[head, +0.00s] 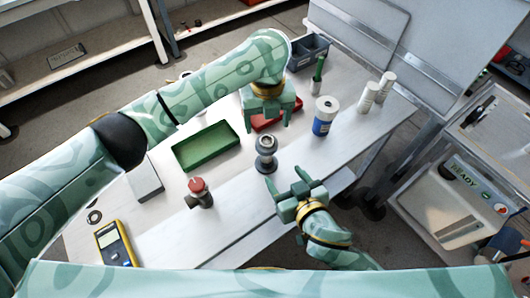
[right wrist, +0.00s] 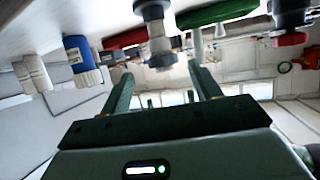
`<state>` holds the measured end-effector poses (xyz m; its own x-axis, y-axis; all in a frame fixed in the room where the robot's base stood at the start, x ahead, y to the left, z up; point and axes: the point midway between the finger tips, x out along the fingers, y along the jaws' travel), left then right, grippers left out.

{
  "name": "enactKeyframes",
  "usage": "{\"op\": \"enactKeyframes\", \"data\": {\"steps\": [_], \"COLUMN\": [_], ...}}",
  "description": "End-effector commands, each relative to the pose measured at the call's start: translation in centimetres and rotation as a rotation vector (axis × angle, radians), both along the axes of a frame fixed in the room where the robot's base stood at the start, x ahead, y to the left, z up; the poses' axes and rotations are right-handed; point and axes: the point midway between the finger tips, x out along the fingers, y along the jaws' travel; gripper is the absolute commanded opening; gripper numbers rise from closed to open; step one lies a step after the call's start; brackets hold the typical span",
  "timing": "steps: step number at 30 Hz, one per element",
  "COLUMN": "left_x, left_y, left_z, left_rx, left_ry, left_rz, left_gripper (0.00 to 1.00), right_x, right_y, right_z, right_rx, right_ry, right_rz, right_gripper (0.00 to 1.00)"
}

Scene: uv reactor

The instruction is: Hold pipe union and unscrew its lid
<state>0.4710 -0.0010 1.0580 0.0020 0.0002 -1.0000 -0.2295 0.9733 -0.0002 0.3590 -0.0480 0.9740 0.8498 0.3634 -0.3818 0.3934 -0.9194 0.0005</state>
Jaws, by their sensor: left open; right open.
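The pipe union (head: 265,155), a dark grey stepped cylinder, stands upright on the white table, near the middle of the head view. In the right wrist view, the pipe union (right wrist: 155,32) appears upside down, just beyond my finger tips. My left gripper (head: 270,117) is open, pointing down behind the pipe union and apart from it. My right gripper (head: 287,181) is open on the near side, its fingers directed toward the pipe union without touching it. In the right wrist view, nothing shows between the fingers of my right gripper (right wrist: 161,75).
A green tray (head: 205,147) and a red-capped fitting (head: 200,192) stand to the left. A yellow meter (head: 115,245) lies at the near left. A blue-and-white container (head: 324,116) and white bottles (head: 368,97) stand to the right. A red tray (head: 263,126) lies behind.

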Motion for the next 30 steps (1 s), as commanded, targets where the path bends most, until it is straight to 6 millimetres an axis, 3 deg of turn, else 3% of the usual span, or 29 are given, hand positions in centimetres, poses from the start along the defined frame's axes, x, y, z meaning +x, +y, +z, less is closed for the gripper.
{"op": "enactKeyframes", "data": {"steps": [9, 15, 21, 30], "left_x": [0.0, 0.0, 0.0, 0.0], "left_y": [0.1, 0.1, 0.1, 0.1], "left_z": [0.0, 0.0, 0.0, 0.0], "left_rx": [0.0, 0.0, 0.0, 0.0], "left_ry": [0.0, 0.0, 0.0, 0.0], "left_rz": [0.003, 0.004, 0.004, 0.004], "left_gripper": [0.73, 0.73, 0.73, 0.73], "right_x": [6.6, 9.6, 11.0, 11.2], "right_y": [2.8, 4.1, 4.7, 4.8], "right_z": [-2.8, -4.3, -4.9, -5.0], "right_rx": [-0.002, -0.001, 0.0, 0.001], "right_ry": [-0.003, -0.001, 0.0, 0.0], "right_rz": [-0.001, -0.001, 0.0, 0.0], "right_gripper": [0.63, 0.63, 0.63, 0.63]}}
